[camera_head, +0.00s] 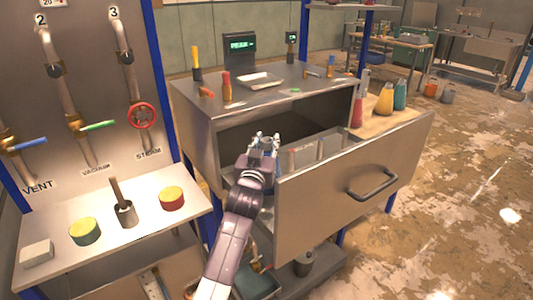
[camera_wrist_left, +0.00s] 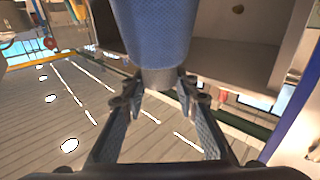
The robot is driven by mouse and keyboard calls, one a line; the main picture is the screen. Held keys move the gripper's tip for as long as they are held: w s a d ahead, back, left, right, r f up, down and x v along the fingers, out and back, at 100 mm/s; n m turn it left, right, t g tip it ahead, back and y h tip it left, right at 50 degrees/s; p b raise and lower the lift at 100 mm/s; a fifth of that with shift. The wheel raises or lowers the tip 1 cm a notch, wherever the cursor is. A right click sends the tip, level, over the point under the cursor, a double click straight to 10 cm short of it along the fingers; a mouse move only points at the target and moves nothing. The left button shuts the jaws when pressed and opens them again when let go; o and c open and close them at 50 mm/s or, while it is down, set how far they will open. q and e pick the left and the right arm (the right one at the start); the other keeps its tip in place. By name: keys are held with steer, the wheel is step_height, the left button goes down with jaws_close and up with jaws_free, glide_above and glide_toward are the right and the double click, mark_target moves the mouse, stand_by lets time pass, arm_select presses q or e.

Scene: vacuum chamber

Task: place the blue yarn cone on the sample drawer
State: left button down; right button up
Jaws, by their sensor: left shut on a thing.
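My left gripper (camera_head: 264,140) is at the left end of the open sample drawer (camera_head: 345,195), near the cabinet opening. In the left wrist view my left gripper (camera_wrist_left: 164,88) is shut on the blue yarn cone (camera_wrist_left: 152,35), its fingertips at the narrow, paler end. The cone's wide part runs out of the top of that picture. My right gripper is not in view.
The metal cabinet top (camera_head: 300,90) holds a tray (camera_head: 260,80), a display (camera_head: 240,46) and several small items. A shelf (camera_head: 60,245) with tins is at the left. The floor at the right is open.

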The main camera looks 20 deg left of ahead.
arm_select(q)
step_height(320, 180, down, 4)
steer(key=shift+f, duration=0.1)
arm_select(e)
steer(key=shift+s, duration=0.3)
arm_select(q)
steer(key=c, duration=1.5)
jaws_free()
steer(key=shift+f, duration=0.2)
steer(key=shift+r, duration=0.1)
